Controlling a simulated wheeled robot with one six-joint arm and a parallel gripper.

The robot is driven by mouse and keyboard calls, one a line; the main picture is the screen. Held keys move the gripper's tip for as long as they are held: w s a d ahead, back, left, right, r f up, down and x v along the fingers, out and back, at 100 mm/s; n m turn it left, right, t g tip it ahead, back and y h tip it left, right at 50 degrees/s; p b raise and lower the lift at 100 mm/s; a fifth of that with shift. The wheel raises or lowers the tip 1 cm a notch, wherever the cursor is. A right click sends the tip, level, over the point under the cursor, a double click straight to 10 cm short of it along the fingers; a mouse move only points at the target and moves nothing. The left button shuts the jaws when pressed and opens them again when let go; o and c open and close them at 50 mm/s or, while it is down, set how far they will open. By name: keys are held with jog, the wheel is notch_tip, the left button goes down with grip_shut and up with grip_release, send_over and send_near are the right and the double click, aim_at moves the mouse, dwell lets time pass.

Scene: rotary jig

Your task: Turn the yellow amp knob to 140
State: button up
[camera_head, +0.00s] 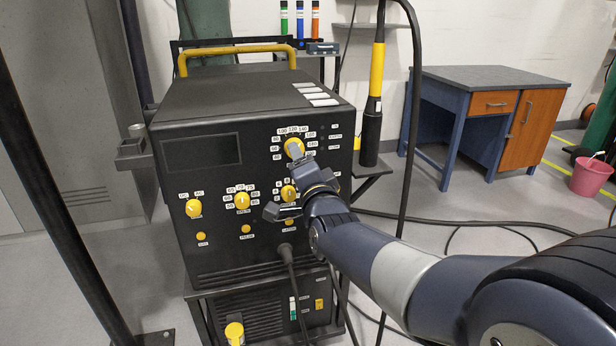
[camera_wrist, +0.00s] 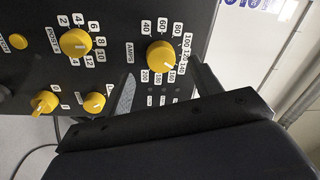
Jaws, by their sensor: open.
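The yellow amp knob (camera_head: 295,149) is at the upper right of the black machine's front panel, with number labels around it. In the wrist view, the round yellow amp knob (camera_wrist: 161,54) has AMPS printed beside it. Its white mark points toward the lower right, near the 140 and 160 labels; the exact value is hard to read. My gripper (camera_head: 298,160) is open and in front of the panel, partly covering the knob in the head view. In the wrist view, the open fingers of my gripper (camera_wrist: 164,72) lie to either side of the knob. Contact cannot be told.
Several other yellow knobs (camera_head: 242,201) are left of and below the amp knob. A cable (camera_head: 289,265) plugs in low on the panel. A blue desk (camera_head: 428,115) stands behind, right.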

jog(key=v, duration=0.6)
jog(key=shift+w, duration=0.15)
jog(key=x, duration=1)
jog(key=shift+w+b, duration=0.3)
jog(key=shift+w, duration=0.05)
jog(key=shift+a, duration=0.15)
